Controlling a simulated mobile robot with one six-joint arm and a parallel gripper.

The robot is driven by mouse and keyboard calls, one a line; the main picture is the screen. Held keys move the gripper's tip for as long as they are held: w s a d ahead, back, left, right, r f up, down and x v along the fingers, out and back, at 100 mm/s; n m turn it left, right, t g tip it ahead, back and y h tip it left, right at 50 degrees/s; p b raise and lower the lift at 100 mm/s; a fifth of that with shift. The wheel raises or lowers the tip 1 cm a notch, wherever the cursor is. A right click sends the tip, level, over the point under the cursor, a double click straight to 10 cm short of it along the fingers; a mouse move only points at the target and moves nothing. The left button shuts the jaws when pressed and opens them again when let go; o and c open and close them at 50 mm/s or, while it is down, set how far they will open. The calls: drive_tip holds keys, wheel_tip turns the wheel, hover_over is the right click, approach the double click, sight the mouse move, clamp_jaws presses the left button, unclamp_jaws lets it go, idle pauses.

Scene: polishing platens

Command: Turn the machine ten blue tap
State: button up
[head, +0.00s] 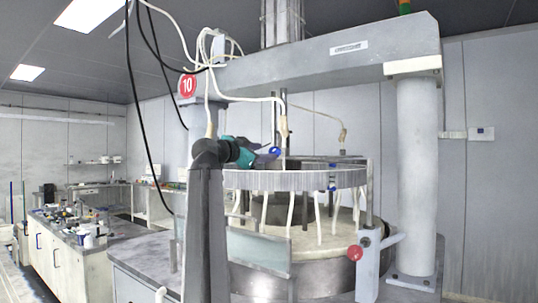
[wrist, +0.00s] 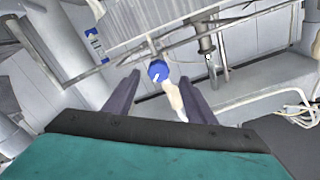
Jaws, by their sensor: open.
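The machine with the red number 10 sign (head: 188,86) fills the middle and right of the head view. Its blue tap (wrist: 158,71) shows in the wrist view as a round blue knob with a white mark, at the top of a pale tube. In the head view the blue tap (head: 276,151) is a small blue spot just at the tip of my gripper (head: 267,158). In the wrist view my gripper (wrist: 159,81) is open, with one dark finger on each side of the knob. I cannot tell whether the fingers reach around it or stop short of it.
A ribbed ring (head: 290,180) with hanging pale tubes surrounds the tap area above the round platen. Black cables (head: 140,110) hang at the left. A cluttered bench (head: 70,250) is further left.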

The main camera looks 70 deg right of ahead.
drive_tip(key=v, duration=0.6)
drive_tip(key=shift+w+a, duration=0.1)
drive_tip(key=shift+w, duration=0.1)
